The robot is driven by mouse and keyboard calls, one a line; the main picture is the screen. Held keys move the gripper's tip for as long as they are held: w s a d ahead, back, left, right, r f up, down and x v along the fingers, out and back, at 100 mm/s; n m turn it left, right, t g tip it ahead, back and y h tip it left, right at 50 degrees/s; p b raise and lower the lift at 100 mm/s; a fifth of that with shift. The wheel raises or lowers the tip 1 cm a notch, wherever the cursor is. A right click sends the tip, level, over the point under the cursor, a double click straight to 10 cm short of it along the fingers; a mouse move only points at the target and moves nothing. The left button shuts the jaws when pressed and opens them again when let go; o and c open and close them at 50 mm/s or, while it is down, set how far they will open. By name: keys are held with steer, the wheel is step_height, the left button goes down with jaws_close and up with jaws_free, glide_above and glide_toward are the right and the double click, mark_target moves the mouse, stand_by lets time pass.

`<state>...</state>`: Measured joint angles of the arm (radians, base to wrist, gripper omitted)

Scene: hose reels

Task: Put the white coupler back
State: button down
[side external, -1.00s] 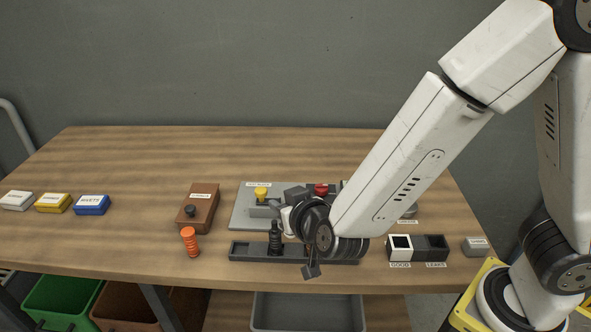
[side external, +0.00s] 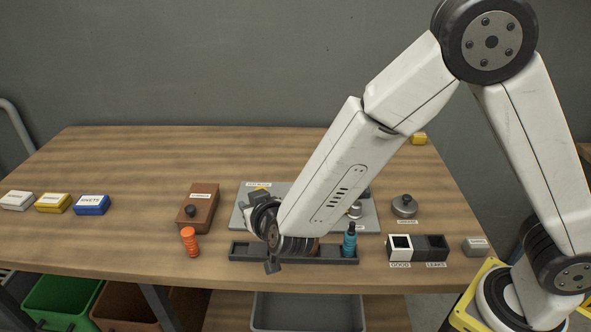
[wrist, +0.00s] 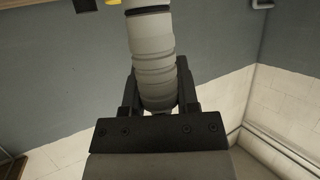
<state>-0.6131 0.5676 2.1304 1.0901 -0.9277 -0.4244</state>
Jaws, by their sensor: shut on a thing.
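In the wrist view my gripper (wrist: 157,92) is shut on the white coupler (wrist: 152,62), a ribbed pale cylinder that runs up out of the picture from between the fingers. In the side view my wrist and forearm hide the coupler, and the fingers are hard to make out. My gripper end there is above the left part of the dark rack (side external: 240,251). A teal coupler (side external: 349,241) stands upright at the rack's right end. An orange coupler (side external: 189,243) stands on the table left of the rack.
A grey plate (side external: 370,222) with fittings lies behind the rack, partly covered by my arm. A brown box (side external: 204,203) is to its left. A grey round tin (side external: 404,206) and the white (side external: 400,254) and black (side external: 434,250) bins are at the right. The left tabletop is mostly clear.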

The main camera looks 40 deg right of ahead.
steer(key=w+a+f, duration=0.1)
steer(key=w+f, duration=0.4)
steer(key=shift+a+f, duration=0.3)
steer(key=shift+f, duration=0.1)
steer(key=shift+w, duration=0.15)
steer(key=shift+w+f, duration=0.1)
steer(key=shift+f, duration=0.05)
steer(key=shift+w+f, duration=0.15)
steer(key=shift+f, duration=1.5)
steer(key=shift+f, duration=0.15)
steer(key=shift+c, duration=1.8)
jaws_free()
